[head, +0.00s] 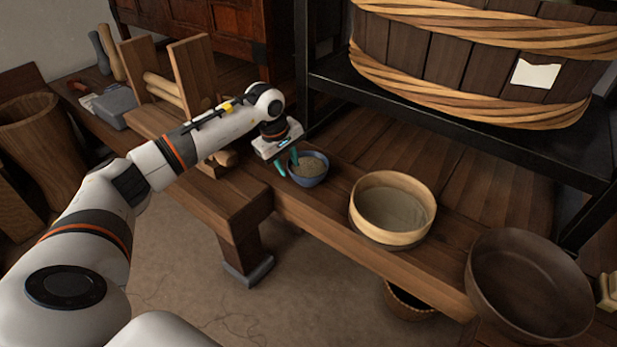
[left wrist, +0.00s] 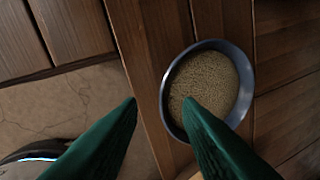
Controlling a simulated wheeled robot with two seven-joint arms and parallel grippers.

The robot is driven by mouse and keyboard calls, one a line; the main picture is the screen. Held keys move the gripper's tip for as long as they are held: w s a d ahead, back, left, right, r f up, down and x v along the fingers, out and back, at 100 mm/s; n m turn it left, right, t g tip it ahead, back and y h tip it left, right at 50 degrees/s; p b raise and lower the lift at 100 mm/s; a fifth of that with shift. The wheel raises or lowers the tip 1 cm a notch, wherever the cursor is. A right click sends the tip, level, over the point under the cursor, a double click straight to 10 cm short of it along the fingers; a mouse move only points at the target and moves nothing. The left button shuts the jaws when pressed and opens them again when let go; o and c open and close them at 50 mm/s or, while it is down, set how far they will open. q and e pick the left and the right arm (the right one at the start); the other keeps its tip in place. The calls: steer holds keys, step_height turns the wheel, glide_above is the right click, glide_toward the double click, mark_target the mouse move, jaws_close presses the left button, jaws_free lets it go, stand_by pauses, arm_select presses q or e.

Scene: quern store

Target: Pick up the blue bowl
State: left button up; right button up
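The blue bowl (head: 311,181) stands upright on the wooden bench, close to its front edge, and holds pale brown grain. It also shows in the left wrist view (left wrist: 247,72). My left gripper (head: 286,165) is at the bowl's left side, pointing down, with its green fingers apart and nothing gripped. In the left wrist view, one finger of the left gripper (left wrist: 160,102) overlaps the bowl's inside and the other lies outside the rim. I cannot tell whether a finger touches the bowl. My right gripper is not in view.
A round wooden sieve (head: 392,238) stands to the right of the bowl, and a wide brown basin (head: 530,290) farther right. A wooden frame (head: 192,72) is behind my left arm. A dark rack (head: 440,112) carries a big rope-bound tub (head: 440,62).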

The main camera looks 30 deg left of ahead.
mark_target(293, 174)
arm_select(q)
steer(key=b+x, duration=0.2)
steer(key=x, duration=0.3)
steer(key=shift+w+d+b, duration=0.15)
steer(key=shift+w+b, duration=0.05)
steer(key=shift+b, duration=0.15)
steer(key=shift+r, duration=0.1)
jaws_close()
